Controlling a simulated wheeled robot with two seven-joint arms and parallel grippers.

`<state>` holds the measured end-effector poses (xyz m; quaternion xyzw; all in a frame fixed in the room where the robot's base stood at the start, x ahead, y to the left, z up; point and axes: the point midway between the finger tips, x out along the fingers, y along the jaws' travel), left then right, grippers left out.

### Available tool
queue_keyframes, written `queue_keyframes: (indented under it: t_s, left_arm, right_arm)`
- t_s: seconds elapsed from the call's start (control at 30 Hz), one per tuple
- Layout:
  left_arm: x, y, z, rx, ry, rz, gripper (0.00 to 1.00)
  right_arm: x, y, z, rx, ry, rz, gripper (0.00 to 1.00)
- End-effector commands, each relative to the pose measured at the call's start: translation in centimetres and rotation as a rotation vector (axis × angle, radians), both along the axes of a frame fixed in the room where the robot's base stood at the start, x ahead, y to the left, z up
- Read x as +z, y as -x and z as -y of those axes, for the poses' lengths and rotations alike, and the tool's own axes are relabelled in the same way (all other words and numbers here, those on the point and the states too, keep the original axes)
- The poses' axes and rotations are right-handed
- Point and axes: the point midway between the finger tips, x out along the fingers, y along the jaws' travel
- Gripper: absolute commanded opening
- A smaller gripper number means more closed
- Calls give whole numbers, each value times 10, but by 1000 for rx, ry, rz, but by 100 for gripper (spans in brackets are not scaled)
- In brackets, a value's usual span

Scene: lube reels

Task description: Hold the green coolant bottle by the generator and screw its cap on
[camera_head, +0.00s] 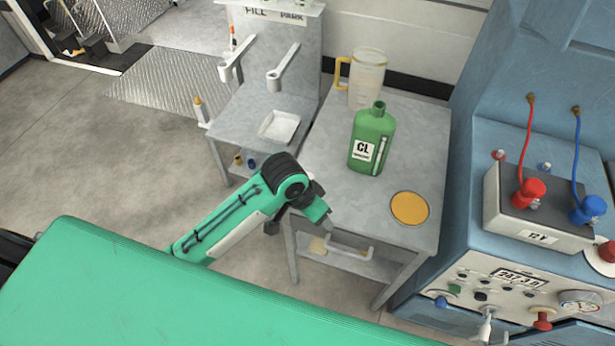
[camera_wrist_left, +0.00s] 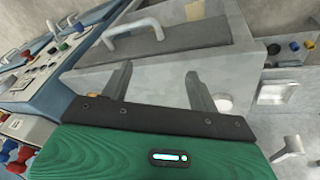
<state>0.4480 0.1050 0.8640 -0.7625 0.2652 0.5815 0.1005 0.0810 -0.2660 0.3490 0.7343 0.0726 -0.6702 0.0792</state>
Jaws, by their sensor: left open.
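The green coolant bottle (camera_head: 370,150), with a white "CL" label, stands upright on the grey table (camera_head: 330,165). Its neck at the top is open, with no cap on it. I cannot pick out a loose cap for certain. My left gripper (camera_head: 328,226) is by the table's front edge, in front of and below the bottle, and apart from it. In the left wrist view the two fingers of my left gripper (camera_wrist_left: 158,76) are spread, with nothing between them. The bottle is not seen in that view. My right gripper is not in view.
A clear jug (camera_head: 366,80) with a yellow handle stands behind the bottle. A flat yellow disc (camera_head: 410,207) lies at the table's front right. The blue generator (camera_head: 460,190) with a battery (camera_head: 535,205) is at right. A white tray (camera_head: 279,127) sits on the left stand.

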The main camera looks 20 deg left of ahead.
Motion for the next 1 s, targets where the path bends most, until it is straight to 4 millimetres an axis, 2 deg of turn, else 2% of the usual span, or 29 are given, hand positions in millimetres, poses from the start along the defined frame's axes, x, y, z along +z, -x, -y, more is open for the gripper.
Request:
queue_keyframes:
  t_s: [0.27,0.6,0.8,1.0]
  left_arm:
    - [33,-52,-6,-78,-93,-53,61]
    - [85,-109,-48,-59,-248,-146,61]
    - [103,-123,-65,-31,-290,-179,61]
    - [107,-125,-68,-25,-297,-184,61]
  right_arm:
    - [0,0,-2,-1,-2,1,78]
    - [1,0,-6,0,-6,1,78]
    - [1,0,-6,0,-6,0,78]
    - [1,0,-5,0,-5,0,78]
